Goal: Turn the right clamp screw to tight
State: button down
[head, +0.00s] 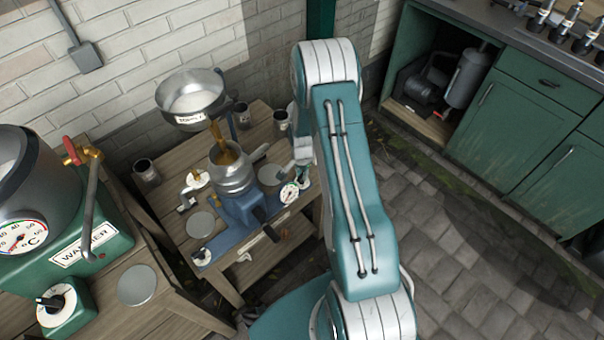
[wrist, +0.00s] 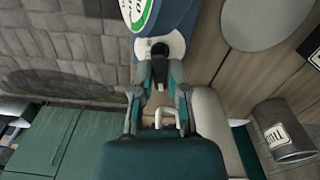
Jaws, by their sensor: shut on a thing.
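The right clamp screw shows in the wrist view as a dark knob (wrist: 160,49) on a white plate at the end of a blue base (wrist: 176,14). My gripper (wrist: 160,66) is shut on this knob, with one finger on each side. The fingers cover part of the knob, and its pointer cannot be read. In the head view my gripper (head: 301,176) is at the right end of the blue base (head: 240,212), partly behind my arm. A metal vessel (head: 232,176) stands on that base. A similar white-plated knob (head: 203,256) is at its left end.
A round gauge (head: 289,194) sits close beside my gripper. A bowl (head: 190,97) is above the vessel, with brown liquid running down. Labelled cans (head: 282,122) stand at the back of the wooden table. A green water boiler (head: 92,250) is at left, green cabinets (head: 535,125) at right.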

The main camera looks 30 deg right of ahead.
aim_at(301, 175)
jog(key=shift+a+f+m, duration=0.1)
jog(key=shift+m, duration=0.9)
jog(key=c, duration=0.7)
grip_release()
jog(key=shift+o, duration=0.2)
notch_tip(301, 175, up, 12)
